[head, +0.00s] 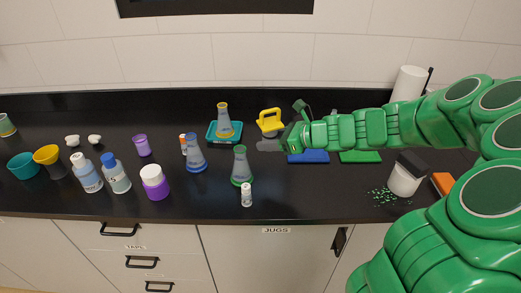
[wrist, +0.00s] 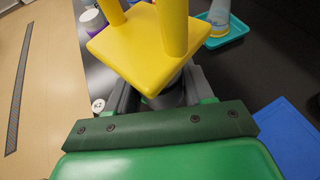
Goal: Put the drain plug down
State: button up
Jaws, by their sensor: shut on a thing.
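The drain plug (head: 269,123) appears to be the yellow piece with an arched handle, near the middle of the counter. In the wrist view its yellow plate (wrist: 140,48) and two handle posts fill the upper middle, over a grey round lower part. My gripper (head: 277,143) comes in from the right and is shut on that lower part. In the wrist view the grey fingers (wrist: 160,92) sit either side of it, below the yellow plate. The plug looks roughly upright. I cannot tell whether its underside touches the counter.
A teal tray (head: 210,139) holding a flask (head: 223,118) stands just left of the plug. A blue mat (head: 308,158) and green mat (head: 360,157) lie to the right. Flasks (head: 241,168) and bottles stand in front and left.

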jog(key=w+f, duration=0.2)
jog(key=w, duration=0.2)
jog(key=w+a+f, duration=0.1)
jog(key=w+f, duration=0.2)
jog(key=w, duration=0.1)
jog(key=w+a+f, duration=0.1)
jog(key=w+f, duration=0.2)
jog(key=w, duration=0.1)
jog(key=shift+a, duration=0.2)
jog(key=shift+w+a+f, duration=0.1)
jog(key=shift+w+f, duration=0.4)
jog(key=shift+f, duration=0.1)
jog(key=shift+w+a+f, duration=0.1)
jog(key=shift+w+f, duration=0.15)
jog(key=shift+f, duration=1.55)
jog(key=o, duration=1.2)
jog(key=shift+f, duration=0.15)
jog(key=shift+o, duration=0.2)
